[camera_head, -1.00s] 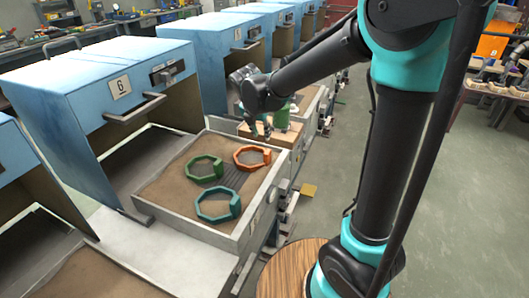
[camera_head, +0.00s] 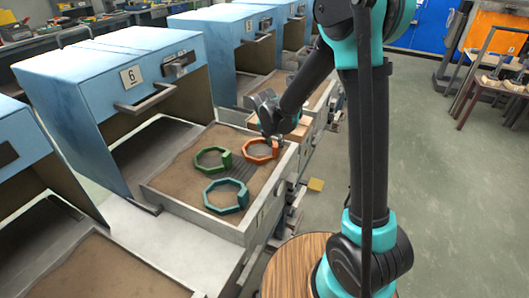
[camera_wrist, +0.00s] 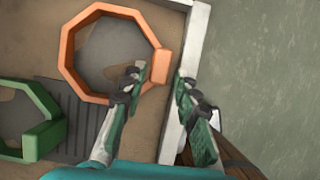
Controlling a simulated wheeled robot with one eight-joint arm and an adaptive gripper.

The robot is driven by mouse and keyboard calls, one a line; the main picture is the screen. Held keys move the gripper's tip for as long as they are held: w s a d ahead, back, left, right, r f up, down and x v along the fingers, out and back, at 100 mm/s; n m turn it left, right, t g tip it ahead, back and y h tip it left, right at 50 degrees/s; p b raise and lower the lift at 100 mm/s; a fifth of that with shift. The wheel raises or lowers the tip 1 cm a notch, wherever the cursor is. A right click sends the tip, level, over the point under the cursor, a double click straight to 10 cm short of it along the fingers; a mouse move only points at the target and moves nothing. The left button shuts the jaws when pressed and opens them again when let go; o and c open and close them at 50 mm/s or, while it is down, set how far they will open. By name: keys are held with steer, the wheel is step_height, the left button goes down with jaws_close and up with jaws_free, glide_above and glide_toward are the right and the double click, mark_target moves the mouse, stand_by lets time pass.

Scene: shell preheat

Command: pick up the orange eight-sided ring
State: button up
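The orange eight-sided ring (camera_head: 262,161) lies at the right side of a sandy tray (camera_head: 190,207). It has a thicker block on its right side. In the wrist view the ring (camera_wrist: 72,47) is at the upper left. My gripper (camera_wrist: 163,77) is open and empty. One fingertip is over the ring's inside, the other is right of the block, over the tray wall. The block shows between the fingertips; I cannot tell the height gap. In the head view my gripper (camera_head: 273,138) is at the ring's right end and partly covers it.
A green ring (camera_head: 200,159) and a teal ring (camera_head: 222,208) lie in the same tray. The tray's wall runs close beside the orange ring. A blue furnace box numbered 6 (camera_head: 90,75) stands behind. Open floor (camera_head: 330,215) lies to the right.

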steer(key=shift+x, duration=2.4)
jaws_close()
